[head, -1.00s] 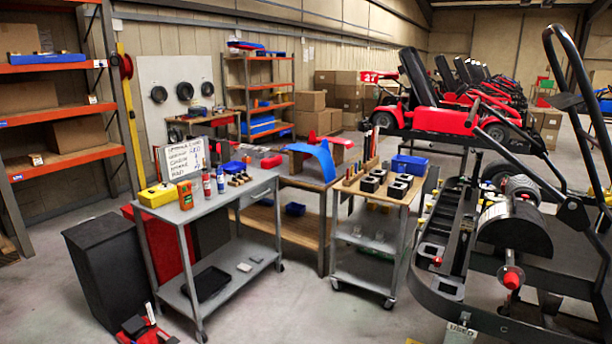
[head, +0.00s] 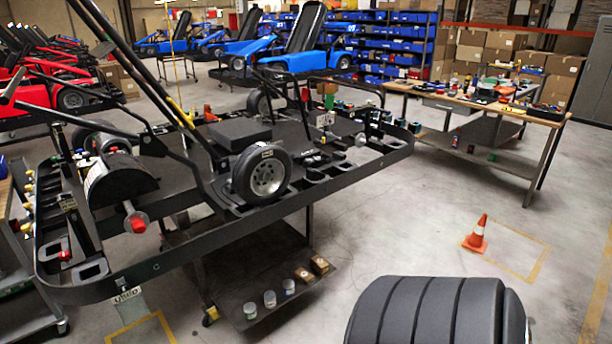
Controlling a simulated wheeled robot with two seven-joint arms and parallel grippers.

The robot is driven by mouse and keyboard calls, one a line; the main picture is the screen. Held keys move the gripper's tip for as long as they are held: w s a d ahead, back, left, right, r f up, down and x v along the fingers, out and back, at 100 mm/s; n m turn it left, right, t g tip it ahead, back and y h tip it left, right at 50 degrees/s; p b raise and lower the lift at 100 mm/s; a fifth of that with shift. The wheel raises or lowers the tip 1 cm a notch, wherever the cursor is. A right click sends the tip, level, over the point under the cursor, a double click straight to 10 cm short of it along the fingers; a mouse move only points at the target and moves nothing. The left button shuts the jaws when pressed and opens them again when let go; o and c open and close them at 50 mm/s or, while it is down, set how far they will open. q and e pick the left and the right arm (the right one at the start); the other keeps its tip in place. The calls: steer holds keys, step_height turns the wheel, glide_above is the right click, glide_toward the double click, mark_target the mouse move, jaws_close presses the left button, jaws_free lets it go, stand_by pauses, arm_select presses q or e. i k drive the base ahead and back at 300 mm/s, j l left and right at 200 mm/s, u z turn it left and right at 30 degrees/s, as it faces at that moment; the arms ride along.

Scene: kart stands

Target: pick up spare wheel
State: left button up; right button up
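A black wheel with a grey metal rim (head: 268,176) stands upright on the near side of the black kart stand (head: 300,172), beside a dark box-like block (head: 240,131). Its rim faces me. Another dark wheel (head: 96,138) is at the left end of the stand, partly hidden by a black rounded cover (head: 122,182). I cannot tell from the picture which wheel is called the spare. Neither of my grippers is in the head view.
A large dark ribbed rounded object (head: 430,312) fills the near right bottom; I cannot tell what it is. An orange cone (head: 476,234) stands on the floor. A workbench (head: 480,100) with tools is at the back right. Open floor (head: 400,225) lies between.

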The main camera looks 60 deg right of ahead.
mark_target(260, 175)
steer(key=z, duration=1.65)
steer(key=i+j, duration=0.45)
steer(key=i, duration=0.3)
